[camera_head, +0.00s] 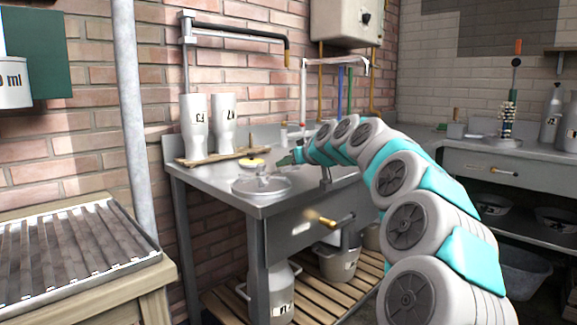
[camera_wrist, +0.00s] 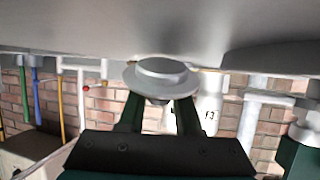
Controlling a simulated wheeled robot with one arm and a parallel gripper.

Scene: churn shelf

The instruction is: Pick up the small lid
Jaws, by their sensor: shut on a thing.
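The small lid (camera_wrist: 160,74) is a pale grey disc with a raised round middle, seen in the wrist view at the tips of my gripper (camera_wrist: 158,100). The two dark green fingers are shut on its underside part as pictured. In the head view my gripper (camera_head: 284,160) reaches over the metal table (camera_head: 215,180), close to a round shallow metal dish or large lid (camera_head: 262,187). The held lid is too small to make out clearly there. In the wrist view a grey surface fills the top, near the lid; I cannot tell if they touch.
Two labelled white bottles (camera_head: 194,125) stand on a wooden board (camera_head: 205,158) at the back left of the table. A drawer (camera_head: 310,222) and a slatted lower shelf (camera_head: 225,303) are below.

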